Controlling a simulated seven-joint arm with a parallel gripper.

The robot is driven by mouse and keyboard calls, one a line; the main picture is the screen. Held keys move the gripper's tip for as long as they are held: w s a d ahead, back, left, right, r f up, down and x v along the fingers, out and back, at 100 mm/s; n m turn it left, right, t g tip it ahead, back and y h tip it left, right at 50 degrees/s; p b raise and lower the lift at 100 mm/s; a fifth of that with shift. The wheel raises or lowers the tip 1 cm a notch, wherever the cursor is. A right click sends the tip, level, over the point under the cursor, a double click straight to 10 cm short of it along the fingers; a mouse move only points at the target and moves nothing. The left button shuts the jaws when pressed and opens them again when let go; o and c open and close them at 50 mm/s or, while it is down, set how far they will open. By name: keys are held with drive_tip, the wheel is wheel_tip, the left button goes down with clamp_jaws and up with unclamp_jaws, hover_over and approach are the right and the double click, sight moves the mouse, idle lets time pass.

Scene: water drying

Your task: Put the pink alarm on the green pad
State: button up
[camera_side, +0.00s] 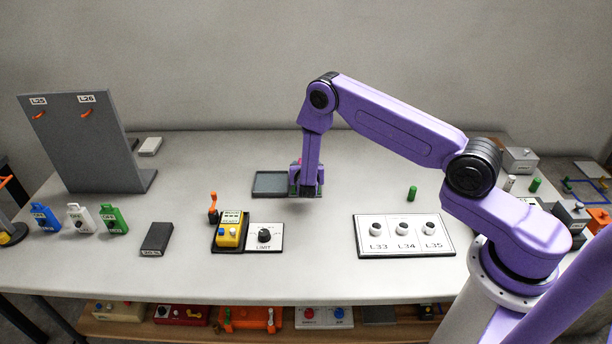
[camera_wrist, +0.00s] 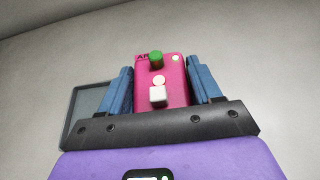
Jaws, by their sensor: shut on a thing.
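The pink alarm (camera_wrist: 178,92) is a pink box with a green knob, a round white button, a square white button and a small pale light on its face. My gripper (camera_wrist: 165,78) is shut on it, with one blue finger on each side. In the side view my gripper (camera_side: 306,188) points down at the back middle of the table, just right of a grey tray. The fingers hide most of the alarm there. A shadow lies below the gripper. Small bits of green show by the fingers; I cannot tell whether they belong to the green pad.
The dark grey tray (camera_side: 271,184) is close on the left. In front are a yellow control box (camera_side: 231,231), a LIMIT dial panel (camera_side: 265,237) and a white panel with three knobs (camera_side: 404,238). A grey board (camera_side: 85,140) stands at the left. A green peg (camera_side: 412,193) stands right.

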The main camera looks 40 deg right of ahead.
drive_tip(key=shift+w+f, duration=0.2)
drive_tip(key=shift+f, duration=1.5)
drive_tip(key=shift+f, duration=0.2)
drive_tip(key=o, duration=1.2)
drive_tip(key=shift+o, duration=0.2)
drive_tip(key=shift+r, duration=0.1)
